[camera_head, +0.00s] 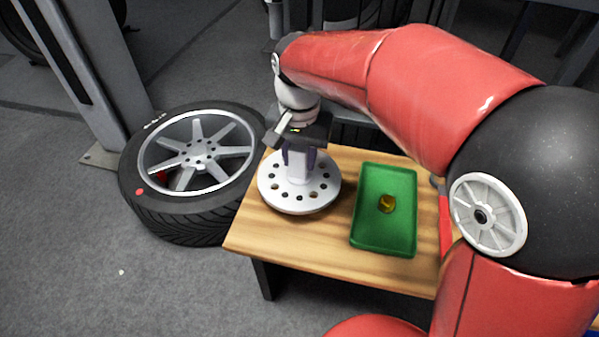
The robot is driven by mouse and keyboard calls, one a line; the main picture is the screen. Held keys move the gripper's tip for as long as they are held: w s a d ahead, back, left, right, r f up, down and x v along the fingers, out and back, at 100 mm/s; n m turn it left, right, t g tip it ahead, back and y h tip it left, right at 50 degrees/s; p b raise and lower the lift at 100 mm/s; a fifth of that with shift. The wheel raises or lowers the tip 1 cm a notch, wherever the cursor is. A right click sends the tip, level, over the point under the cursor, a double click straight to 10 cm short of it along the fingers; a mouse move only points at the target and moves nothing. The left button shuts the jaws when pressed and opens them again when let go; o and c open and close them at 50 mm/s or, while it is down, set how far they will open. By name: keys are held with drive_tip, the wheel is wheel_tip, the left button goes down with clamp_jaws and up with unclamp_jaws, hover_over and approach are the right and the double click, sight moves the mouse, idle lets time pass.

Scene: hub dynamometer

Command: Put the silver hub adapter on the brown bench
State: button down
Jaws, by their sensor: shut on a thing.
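The silver hub adapter (312,203) is a round disc with a ring of holes and a post rising from its middle. It is over the left end of the brown bench (300,241); I cannot tell whether it touches the top. My gripper (299,152) points down and is shut on the adapter's post. The gripper hides part of the post and the far side of the disc.
A green tray (411,215) with a small yellow-brown piece (387,204) in it is on the bench to the right of the adapter. A wheel with a tyre (180,223) lies on the floor left of the bench. A grey post (110,75) stands behind it.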

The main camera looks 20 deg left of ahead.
sight(299, 171)
drive_tip(key=shift+f+b, duration=0.55)
drive_tip(key=shift+f, duration=1.6)
drive_tip(key=c, duration=1)
unclamp_jaws()
drive_tip(key=shift+f, duration=0.1)
wheel_tip(299, 171, up, 12)
drive_tip(key=p, duration=0.3)
